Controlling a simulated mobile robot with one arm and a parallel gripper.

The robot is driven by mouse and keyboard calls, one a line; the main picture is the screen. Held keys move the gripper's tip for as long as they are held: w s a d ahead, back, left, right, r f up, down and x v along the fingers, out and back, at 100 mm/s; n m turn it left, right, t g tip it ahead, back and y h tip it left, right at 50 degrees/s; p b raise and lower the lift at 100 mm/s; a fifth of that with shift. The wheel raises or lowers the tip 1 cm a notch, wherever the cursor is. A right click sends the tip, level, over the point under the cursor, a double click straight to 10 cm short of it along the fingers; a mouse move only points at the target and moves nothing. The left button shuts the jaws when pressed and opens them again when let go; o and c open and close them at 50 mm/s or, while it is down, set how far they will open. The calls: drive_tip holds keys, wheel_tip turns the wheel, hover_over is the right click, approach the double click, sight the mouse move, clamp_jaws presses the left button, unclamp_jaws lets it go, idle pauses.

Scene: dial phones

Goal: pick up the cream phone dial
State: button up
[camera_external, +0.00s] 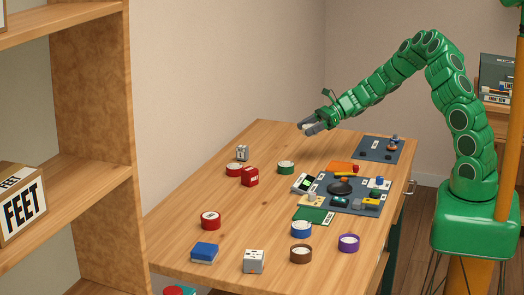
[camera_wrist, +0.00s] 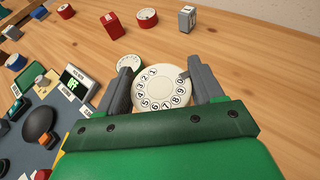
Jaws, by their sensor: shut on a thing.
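The cream phone dial (camera_wrist: 162,90) is a round disc with black numbers in a ring, seen face-on in the wrist view. My gripper (camera_wrist: 160,76) is shut on it, with one grey finger at each side. In the external view my gripper (camera_external: 311,128) is raised above the far end of the table, and the dial is only a small pale patch at the fingertips. The dial's lower edge is hidden by the gripper body in the wrist view.
The wooden table (camera_external: 190,225) holds a blue-grey mat (camera_external: 369,207) with several small parts. A green round tin (camera_external: 286,167), a red block (camera_external: 250,177), a red tin (camera_external: 234,170) and a grey box (camera_external: 242,153) stand near the far left. The table's left middle is clear.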

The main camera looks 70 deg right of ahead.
drive_tip(key=s+a+r, duration=0.2)
drive_tip(key=s+r, duration=0.1)
drive_tip(key=s, duration=0.3)
drive_tip(key=shift+s+a, duration=0.2)
drive_tip(key=shift+s, duration=0.2)
